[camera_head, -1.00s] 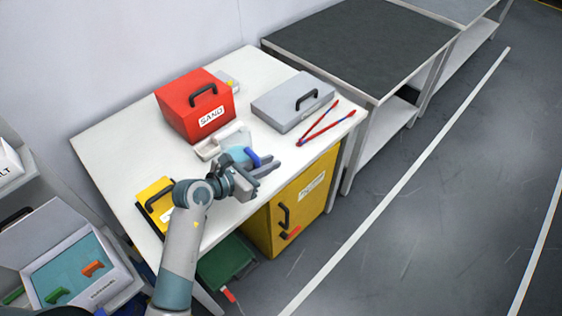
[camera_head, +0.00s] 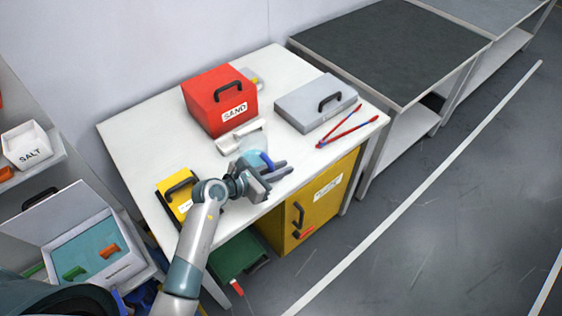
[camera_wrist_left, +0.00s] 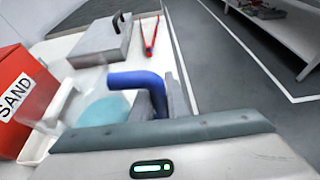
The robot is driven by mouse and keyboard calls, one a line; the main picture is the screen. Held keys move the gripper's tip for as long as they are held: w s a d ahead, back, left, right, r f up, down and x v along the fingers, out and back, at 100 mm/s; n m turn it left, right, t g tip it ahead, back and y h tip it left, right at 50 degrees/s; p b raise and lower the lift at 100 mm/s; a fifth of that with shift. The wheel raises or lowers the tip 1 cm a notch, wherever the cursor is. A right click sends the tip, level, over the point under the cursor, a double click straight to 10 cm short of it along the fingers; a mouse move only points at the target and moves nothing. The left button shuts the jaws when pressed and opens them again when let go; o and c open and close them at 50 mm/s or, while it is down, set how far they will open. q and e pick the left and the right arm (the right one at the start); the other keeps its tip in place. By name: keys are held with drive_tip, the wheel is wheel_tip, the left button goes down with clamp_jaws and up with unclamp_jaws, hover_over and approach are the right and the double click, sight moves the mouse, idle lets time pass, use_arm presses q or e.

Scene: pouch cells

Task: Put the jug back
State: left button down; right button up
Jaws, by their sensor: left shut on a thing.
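The jug (camera_head: 256,154) is clear with a pale blue tint and has a blue handle. My left gripper (camera_head: 274,173) is shut on that handle, near the front edge of the white table (camera_head: 140,125). The jug is partly hidden behind the gripper. In the left wrist view, the blue handle (camera_wrist_left: 135,80) sits at the finger, and the jug body (camera_wrist_left: 103,108) is beside it, blurred. I cannot tell whether its base touches the table. A white tray (camera_head: 240,136) lies just behind the jug. My right gripper is not in view.
A red SAND box (camera_head: 215,105) stands behind the tray. A grey case (camera_head: 310,105) and red-blue tongs (camera_head: 340,128) lie to the right. A yellow case (camera_head: 178,200) is left of my arm. A yellow cabinet (camera_head: 320,205) is below. The table's left back is clear.

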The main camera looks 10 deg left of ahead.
use_arm(q)
drive_tip(key=shift+f, duration=0.25)
drive_tip(key=shift+f, duration=0.1)
drive_tip(key=c, duration=1.7)
unclamp_jaws()
drive_tip(key=shift+f, duration=0.15)
drive_tip(key=shift+c, duration=0.2)
drive_tip(key=shift+s+a+r, duration=0.2)
drive_tip(key=shift+s+a, duration=0.05)
drive_tip(key=shift+s, duration=0.1)
drive_tip(key=b+v, duration=0.2)
drive_tip(key=v, duration=0.9)
drive_tip(key=shift+b, duration=0.35)
drive_tip(key=shift+s+r, duration=0.1)
